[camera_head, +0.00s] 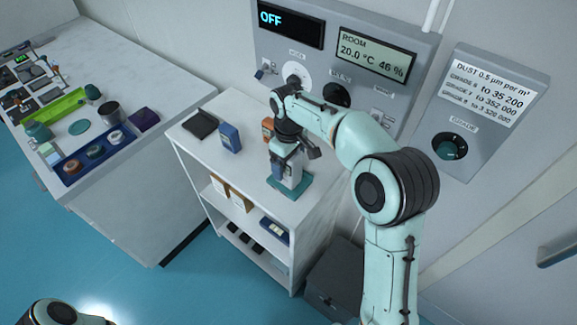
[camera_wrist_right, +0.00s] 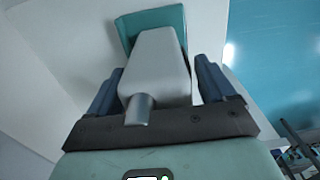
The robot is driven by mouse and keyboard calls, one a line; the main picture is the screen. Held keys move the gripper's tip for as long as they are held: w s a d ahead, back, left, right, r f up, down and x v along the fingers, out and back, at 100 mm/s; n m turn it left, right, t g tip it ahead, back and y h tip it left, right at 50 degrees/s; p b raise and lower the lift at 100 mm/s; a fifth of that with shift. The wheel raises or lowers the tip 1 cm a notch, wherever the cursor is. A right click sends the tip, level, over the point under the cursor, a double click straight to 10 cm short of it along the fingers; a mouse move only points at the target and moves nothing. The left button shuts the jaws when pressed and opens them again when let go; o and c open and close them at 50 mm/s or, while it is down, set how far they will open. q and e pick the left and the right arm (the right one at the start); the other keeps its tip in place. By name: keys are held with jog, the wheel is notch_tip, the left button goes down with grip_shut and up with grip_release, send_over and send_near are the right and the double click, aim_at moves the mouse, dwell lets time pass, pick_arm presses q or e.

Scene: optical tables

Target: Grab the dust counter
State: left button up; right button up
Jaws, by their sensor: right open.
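The dust counter (camera_head: 293,170) looks like a light grey block with a short metal nozzle. It stands on a teal base (camera_head: 291,187) on top of the white shelf unit. My right gripper (camera_head: 287,160) reaches down over it from above. In the right wrist view the dust counter (camera_wrist_right: 157,62) lies between the two dark blue fingers of the right gripper (camera_wrist_right: 155,80), one on each side. The jaws are open, and I cannot tell whether a finger touches it. The teal base (camera_wrist_right: 182,22) shows beyond it. My left gripper is out of view.
On the shelf top (camera_head: 222,107) stand a blue device (camera_head: 230,138), a black tray (camera_head: 200,123) and an orange item (camera_head: 267,129) close to my right gripper. The wall panel (camera_head: 300,48) rises right behind. A bench (camera_head: 135,188) with several small items is at left.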

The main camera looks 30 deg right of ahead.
jog(key=c, duration=1.3)
grip_shut()
jog(key=shift+r, duration=0.15)
